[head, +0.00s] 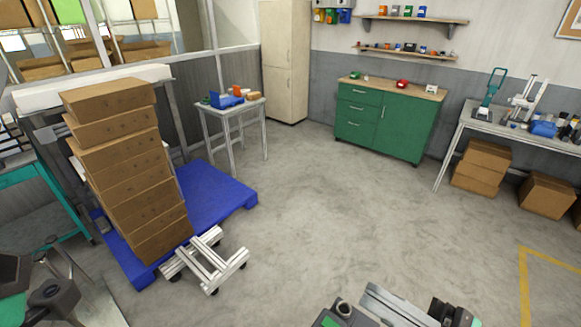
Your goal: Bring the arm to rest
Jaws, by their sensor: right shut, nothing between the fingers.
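My right gripper (453,314) is at the bottom edge of the head view, right of centre, with dark fingers at the end of a grey arm link. It is shut and empty, over the bare floor, and touches nothing that I can see. Its lower part is cut off by the frame. I cannot make out my left gripper. No film reel can be made out in this view.
A tall stack of brown boxes (120,160) stands on a blue pallet (225,190) at left, beside a low wheeled frame (207,262). A green cabinet (385,125) and a workbench (450,147) line the back and right. The middle floor is clear.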

